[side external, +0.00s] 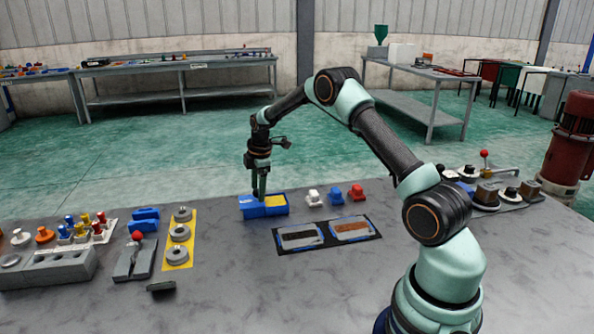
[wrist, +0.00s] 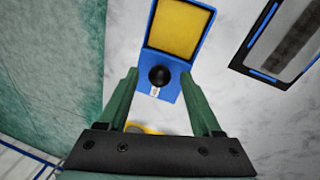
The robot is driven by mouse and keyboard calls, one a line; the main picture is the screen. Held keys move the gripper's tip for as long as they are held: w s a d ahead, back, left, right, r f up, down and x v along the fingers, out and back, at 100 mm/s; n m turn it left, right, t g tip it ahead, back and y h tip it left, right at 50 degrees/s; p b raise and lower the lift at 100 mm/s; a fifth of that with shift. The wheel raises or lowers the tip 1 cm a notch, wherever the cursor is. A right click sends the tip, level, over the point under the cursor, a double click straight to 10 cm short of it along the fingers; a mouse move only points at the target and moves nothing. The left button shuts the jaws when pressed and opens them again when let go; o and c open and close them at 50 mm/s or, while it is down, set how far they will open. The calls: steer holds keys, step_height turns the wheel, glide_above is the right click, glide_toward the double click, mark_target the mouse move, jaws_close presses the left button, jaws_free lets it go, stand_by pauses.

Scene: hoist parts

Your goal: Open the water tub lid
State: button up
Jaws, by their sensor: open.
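The blue water tub (side external: 277,210) stands near the far edge of the table; it also shows at the top of the wrist view (wrist: 206,12). A yellow surface (wrist: 180,30) fills its far part in the wrist view. A round black knob (wrist: 160,77) stands on the plain blue part, which looks like the lid (wrist: 173,93). My gripper (wrist: 159,80) is open, with its green fingers on either side of the knob in the picture. In the side view my gripper (side external: 260,186) points down over the tub's left part. I cannot tell whether the fingers touch the knob.
A black mat with two blue-edged panels (side external: 326,234) lies in front of the tub on the right. White, blue and red small parts (side external: 335,196) stand to its right. A yellow strip with grey rings (side external: 180,234) lies to the left.

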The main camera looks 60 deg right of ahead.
step_height(320, 180, up, 12)
steer(key=s, duration=0.2)
steer(key=shift+a+f, duration=0.2)
steer(key=shift+a, duration=0.25)
steer(key=s+a+r+m+t, duration=0.1)
steer(key=s+a+r+m, duration=0.2)
steer(key=s+a+r, duration=0.3)
steer(key=s+a+r+m+t, duration=0.1)
steer(key=s+a+r+m, duration=0.2)
steer(key=a, duration=0.4)
steer(key=s+a+m, duration=0.2)
steer(key=s+a, duration=0.2)
steer(key=s, duration=0.2)
steer(key=s+a+f+m+t, duration=0.1)
steer(key=s+a+m, duration=0.2)
steer(key=s, duration=0.4)
steer(key=shift+a+f+t+y, duration=0.2)
steer(key=shift+a+t+y, duration=0.15)
steer(key=shift+a, duration=0.4)
